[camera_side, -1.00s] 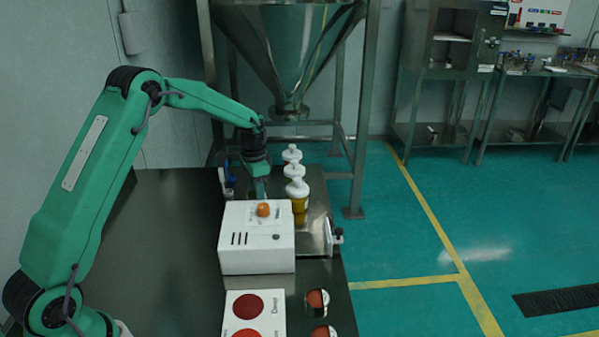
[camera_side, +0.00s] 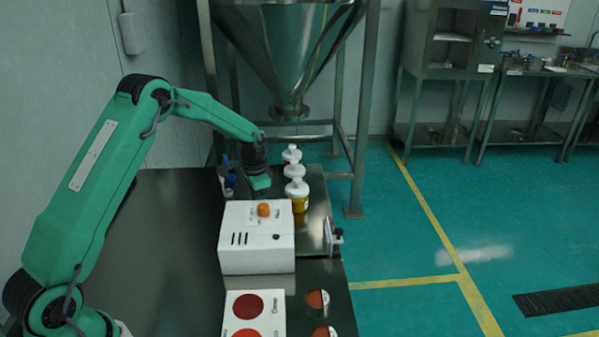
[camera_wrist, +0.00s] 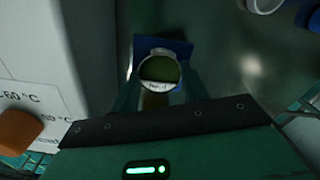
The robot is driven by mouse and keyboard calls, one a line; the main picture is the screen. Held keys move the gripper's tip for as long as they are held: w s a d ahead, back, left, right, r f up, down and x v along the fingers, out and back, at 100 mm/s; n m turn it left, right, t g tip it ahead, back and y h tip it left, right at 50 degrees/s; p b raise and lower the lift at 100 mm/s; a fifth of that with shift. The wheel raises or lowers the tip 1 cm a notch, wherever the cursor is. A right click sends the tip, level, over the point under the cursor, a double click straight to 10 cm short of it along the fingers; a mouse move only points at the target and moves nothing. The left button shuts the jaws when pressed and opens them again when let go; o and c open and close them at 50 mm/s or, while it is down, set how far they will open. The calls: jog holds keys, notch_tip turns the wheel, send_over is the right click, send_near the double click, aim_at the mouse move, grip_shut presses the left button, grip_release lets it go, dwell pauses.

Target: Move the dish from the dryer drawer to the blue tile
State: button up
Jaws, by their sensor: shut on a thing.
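In the wrist view my gripper (camera_wrist: 160,90) is shut on the dish (camera_wrist: 160,70), a small round dish with a pale rim and an olive-green inside. The blue tile (camera_wrist: 178,46) shows just behind and beneath the dish, partly covered by it. I cannot tell whether the dish touches the tile. In the side view my gripper (camera_side: 259,184) is low behind the white dryer box (camera_side: 256,243). The dish and tile are hidden there. The dryer drawer cannot be made out.
The dryer's orange knob (camera_wrist: 18,130) and white face are close on the left in the wrist view. White-capped bottles (camera_side: 297,188) stand right of my gripper in the side view. Blue-capped items (camera_side: 228,178) stand to its left. A white panel with red discs (camera_side: 252,318) lies in front.

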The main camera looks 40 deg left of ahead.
jog(key=o, duration=1)
jog(key=shift+c, duration=0.2)
jog(key=shift+r, duration=0.15)
notch_tip(320, 180, up, 12)
jog(key=shift+d, duration=0.1)
